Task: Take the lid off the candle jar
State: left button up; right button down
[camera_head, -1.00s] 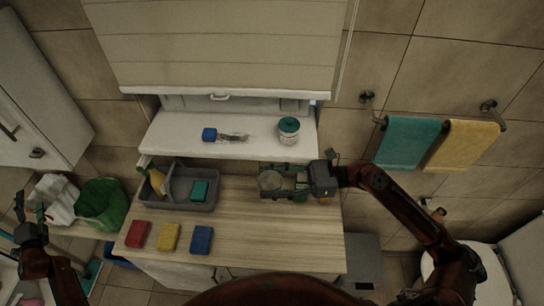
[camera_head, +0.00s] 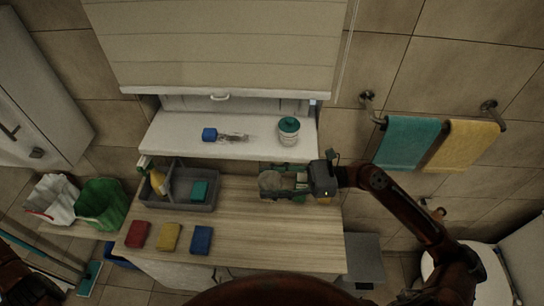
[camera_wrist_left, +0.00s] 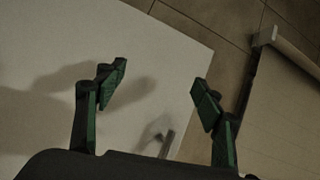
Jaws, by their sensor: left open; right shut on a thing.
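In the head view, a greyish round vessel (camera_head: 269,181), which looks like the candle jar, is at the right part of the wooden counter. My right gripper (camera_head: 290,183) reaches it from the right and is shut on it. The fingers hide part of the vessel, and I cannot tell lid from body. My left gripper (camera_wrist_left: 160,90) shows in the left wrist view, open with nothing between its fingers, facing a white panel. In the head view only part of my left arm shows at the lower left.
A white jar with a teal lid (camera_head: 289,125) and a blue block (camera_head: 209,134) stand on the white sill. A grey caddy (camera_head: 205,205) holds bottles and a teal sponge. Red, yellow and blue sponges (camera_head: 201,240) lie at the counter's front. The counter's middle is clear.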

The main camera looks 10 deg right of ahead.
pick_arm(q)
jog(key=s+d+r+m+g+h, duration=0.1)
jog(key=d+r+m+g+h, duration=0.3)
jog(key=d+r+m, duration=0.3)
jog(key=s+d+r+m+g+h, duration=0.1)
jog(key=d+r+m+g+h, duration=0.25)
jog(key=d+m, duration=0.5)
jog(key=d+f+m+g, duration=0.1)
jog(key=d+m+g, duration=0.45)
jog(key=d, duration=1.25)
jog(key=d+f+m+g, duration=0.2)
jog(key=d+m+g, duration=0.35)
jog(key=d, duration=1.25)
jog(key=m+g+y, duration=0.5)
jog(key=m+y, duration=0.7)
jog(key=y, duration=0.3)
send_over(272, 179)
jog(key=shift+n, duration=0.25)
notch_tip(272, 179, down, 24)
jog(key=shift+w+d+r, duration=0.1)
jog(key=shift+r, duration=0.1)
jog(key=shift+a+f, duration=0.2)
jog(key=shift+f, duration=0.45)
notch_tip(272, 179, down, 7)
jog(key=shift+f, duration=0.2)
